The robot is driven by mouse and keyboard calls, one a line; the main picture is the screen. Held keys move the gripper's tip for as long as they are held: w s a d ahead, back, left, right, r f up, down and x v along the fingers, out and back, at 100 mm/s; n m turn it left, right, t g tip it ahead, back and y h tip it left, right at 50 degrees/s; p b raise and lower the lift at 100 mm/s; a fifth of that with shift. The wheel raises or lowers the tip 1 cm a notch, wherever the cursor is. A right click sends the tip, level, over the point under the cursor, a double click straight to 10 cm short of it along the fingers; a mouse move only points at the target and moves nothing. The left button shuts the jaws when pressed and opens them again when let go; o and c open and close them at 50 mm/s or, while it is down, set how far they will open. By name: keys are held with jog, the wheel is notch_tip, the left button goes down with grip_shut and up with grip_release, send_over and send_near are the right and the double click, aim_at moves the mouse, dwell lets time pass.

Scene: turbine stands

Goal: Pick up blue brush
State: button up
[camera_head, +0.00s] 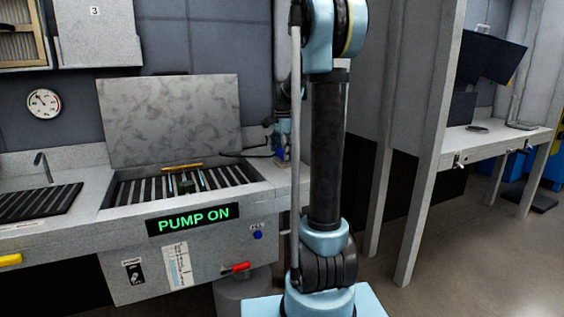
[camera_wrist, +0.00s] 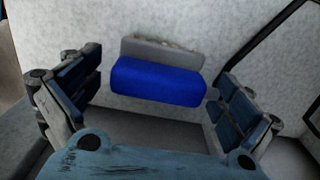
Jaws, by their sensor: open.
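The blue brush (camera_wrist: 158,80) shows in the wrist view as a bright blue block with a grey part along its upper side, against a pale speckled surface. My gripper (camera_wrist: 156,92) is open, with one finger to the left of the brush and one to the right. Clear gaps show between the brush and both fingers, so it is not gripped. In the head view my arm hides much of the area around the gripper, and I cannot clearly make out the brush there.
A grey wash station (camera_head: 130,215) with a slatted sink, a raised lid (camera_head: 170,120) and a lit "PUMP ON" display (camera_head: 194,219) stands left of my arm. A red-handled valve (camera_head: 236,268) is on its front. A partition (camera_head: 425,150) and a workbench (camera_head: 500,138) stand to the right.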

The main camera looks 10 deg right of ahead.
jog(key=shift+f, duration=0.2)
jog(key=c, duration=1.4)
jog(key=shift+o, duration=0.2)
jog(key=shift+r, duration=0.15)
notch_tip(320, 180, up, 10)
jog(key=shift+f, duration=0.1)
